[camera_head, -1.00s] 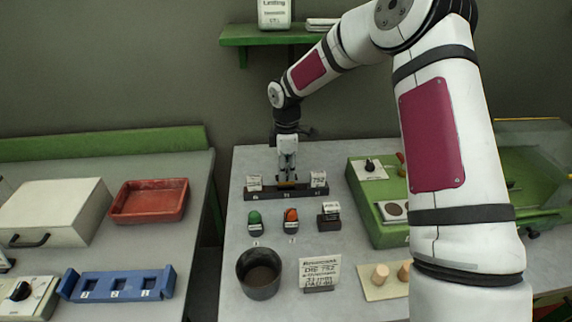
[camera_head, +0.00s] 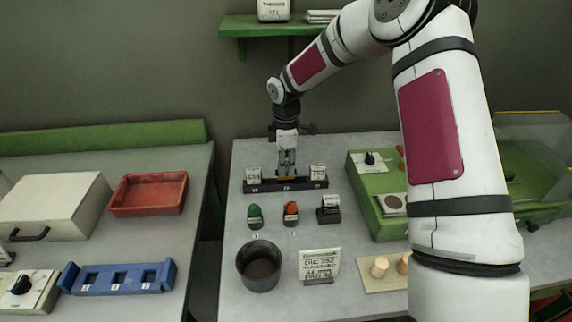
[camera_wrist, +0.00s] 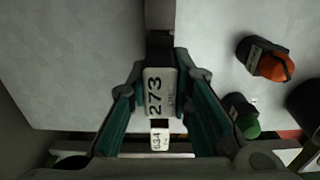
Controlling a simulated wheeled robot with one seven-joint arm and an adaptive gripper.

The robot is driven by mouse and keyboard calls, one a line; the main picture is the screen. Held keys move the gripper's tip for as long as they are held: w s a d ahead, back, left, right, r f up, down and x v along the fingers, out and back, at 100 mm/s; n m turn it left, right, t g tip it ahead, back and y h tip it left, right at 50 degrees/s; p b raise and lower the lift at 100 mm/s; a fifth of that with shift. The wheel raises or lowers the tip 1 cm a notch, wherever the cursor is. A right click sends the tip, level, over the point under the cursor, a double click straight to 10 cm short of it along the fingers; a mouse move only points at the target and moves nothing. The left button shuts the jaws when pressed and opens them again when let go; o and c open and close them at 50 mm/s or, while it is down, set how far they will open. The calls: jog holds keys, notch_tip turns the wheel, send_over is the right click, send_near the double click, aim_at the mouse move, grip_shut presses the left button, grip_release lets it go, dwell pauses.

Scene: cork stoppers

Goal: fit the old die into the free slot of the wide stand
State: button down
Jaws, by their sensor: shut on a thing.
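My gripper (camera_head: 287,172) points down at the middle of a long black stand (camera_head: 313,185). It is shut on a die with a white "273" label (camera_wrist: 158,92), which sits between the teal finger pads in the wrist view. The fingers hide most of the die in the head view. White-labelled dies stand at the stand's left end (camera_head: 253,174) and right end (camera_head: 318,172). I cannot tell whether the held die is fully seated.
In front of the stand are a green piece (camera_head: 255,216), an orange piece (camera_head: 291,213) and a dark white-labelled block (camera_head: 329,211). Nearer are a dark pot (camera_head: 261,285) and a lettered sign (camera_head: 319,264). A green machine (camera_head: 375,205) stands right; a blue slotted stand (camera_head: 100,279) lies left.

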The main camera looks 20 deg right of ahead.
jog(key=shift+f+b, duration=0.55)
jog(key=shift+f, duration=1.05)
dwell(1.5)
jog(key=c, duration=1.4)
grip_release()
jog(key=shift+o, duration=0.2)
jog(key=shift+r, duration=0.1)
notch_tip(320, 180, up, 11)
jog(key=shift+f, duration=0.1)
jog(key=shift+r, duration=0.5)
